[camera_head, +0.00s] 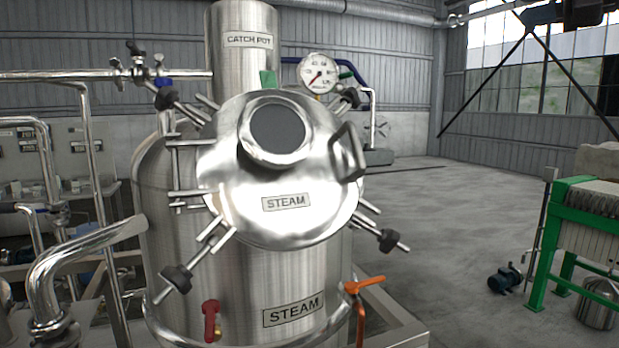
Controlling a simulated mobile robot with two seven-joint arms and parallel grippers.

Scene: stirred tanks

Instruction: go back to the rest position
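Neither of my grippers shows in the head view, and no part of my arms can be made out. In front of me stands a steel tank (170,225) with a STEAM label low on its wall. Its round lid (235,190), also labelled STEAM, is tilted up and faces me, with a dark round sight glass (278,130) and a handle (347,152) on its right. Several clamp bolts with black knobs (176,279) stick out around the lid. I cannot tell what the tank's mouth behind the lid looks like.
An orange-handled valve (364,285) and a red-handled valve (211,321) are low on the tank. A CATCH POT column (243,55) and a gauge (317,73) stand behind. Pipes (75,260) crowd the left. A green-framed machine (560,240) is at right; open floor (450,230) lies between.

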